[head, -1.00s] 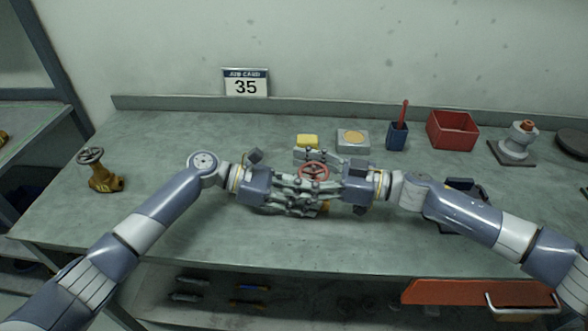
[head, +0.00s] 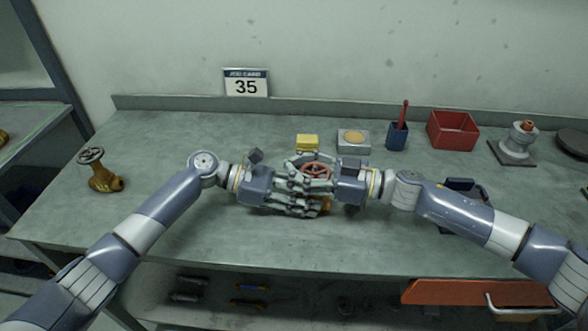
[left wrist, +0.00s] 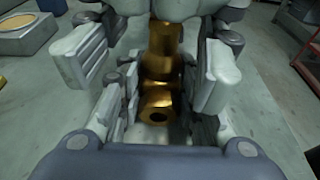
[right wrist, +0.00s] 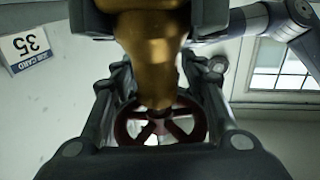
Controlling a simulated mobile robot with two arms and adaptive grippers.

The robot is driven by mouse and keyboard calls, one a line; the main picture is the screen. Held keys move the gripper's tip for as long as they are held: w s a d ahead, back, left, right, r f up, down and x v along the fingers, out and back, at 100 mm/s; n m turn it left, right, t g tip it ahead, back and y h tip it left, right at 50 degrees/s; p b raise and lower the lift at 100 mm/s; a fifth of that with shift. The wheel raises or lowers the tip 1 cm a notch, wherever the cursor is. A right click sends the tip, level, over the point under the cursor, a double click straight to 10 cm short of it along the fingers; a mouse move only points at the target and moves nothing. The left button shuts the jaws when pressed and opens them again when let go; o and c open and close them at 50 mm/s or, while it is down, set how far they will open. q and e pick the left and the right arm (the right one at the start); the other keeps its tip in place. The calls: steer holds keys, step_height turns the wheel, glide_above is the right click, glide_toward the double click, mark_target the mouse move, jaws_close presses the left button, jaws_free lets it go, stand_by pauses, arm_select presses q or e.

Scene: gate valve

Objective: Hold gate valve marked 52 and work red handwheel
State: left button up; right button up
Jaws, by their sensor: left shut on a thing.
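The brass gate valve (left wrist: 160,68) is between the fingers of my left gripper (head: 305,205), which is shut on it above the bench. Its brass body also shows in the right wrist view (right wrist: 150,55). Any marking on it is not legible.
A job card reading 35 (head: 246,84) stands at the back. Another brass valve with a grey wheel (head: 103,178) stands at left. The front bench is clear.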

mark_target(311, 164)
steer(key=shift+w+d+f+m+t, duration=0.1)
steer(key=shift+d+m+t, duration=0.15)
steer(key=shift+t, duration=0.25)
steer(key=shift+c, duration=0.5)
